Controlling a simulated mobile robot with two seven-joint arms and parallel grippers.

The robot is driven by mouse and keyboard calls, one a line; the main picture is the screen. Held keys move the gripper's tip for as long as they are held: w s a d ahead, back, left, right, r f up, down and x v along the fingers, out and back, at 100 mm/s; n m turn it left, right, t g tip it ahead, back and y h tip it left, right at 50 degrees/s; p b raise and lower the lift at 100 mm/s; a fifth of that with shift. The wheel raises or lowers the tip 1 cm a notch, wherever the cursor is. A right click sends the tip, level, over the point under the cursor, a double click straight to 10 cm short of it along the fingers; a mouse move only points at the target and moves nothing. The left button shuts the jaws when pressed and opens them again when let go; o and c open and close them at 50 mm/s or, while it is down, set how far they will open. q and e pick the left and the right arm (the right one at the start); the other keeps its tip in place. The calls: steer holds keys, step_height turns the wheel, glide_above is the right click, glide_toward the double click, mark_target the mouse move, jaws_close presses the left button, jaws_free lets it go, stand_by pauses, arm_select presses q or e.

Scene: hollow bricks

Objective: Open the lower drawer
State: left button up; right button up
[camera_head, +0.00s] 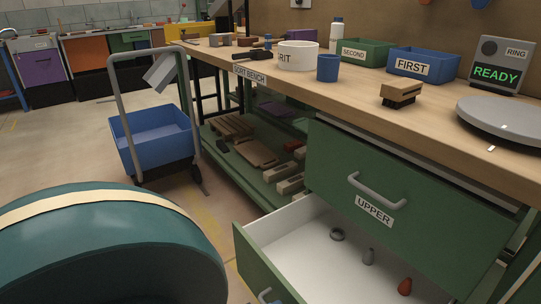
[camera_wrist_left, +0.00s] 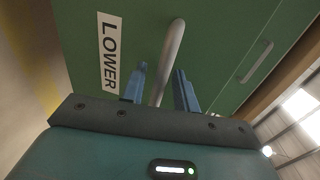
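The lower drawer (camera_head: 296,214) is pulled well out from under the closed upper drawer (camera_head: 395,207), its white inside showing. Its green front with the LOWER label (camera_wrist_left: 108,55) fills much of the left wrist view. My left gripper (camera_wrist_left: 160,88) has its two blue fingers on either side of the grey bar handle (camera_wrist_left: 172,50), with visible gaps, so it looks open around it. In the head view my teal arm covers the lower left and the gripper is mostly out of frame. My right gripper is not in view.
A blue cart (camera_head: 155,140) stands at left. The bench top (camera_head: 345,92) overhangs the drawers. Floor between cart and drawer is clear.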

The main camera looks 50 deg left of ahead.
arm_select(q)
steer(key=p+v, duration=0.2)
steer(key=v, duration=1.1)
steer(key=shift+p, duration=0.4)
steer(key=shift+s+a, duration=0.1)
steer(key=shift+s, duration=0.1)
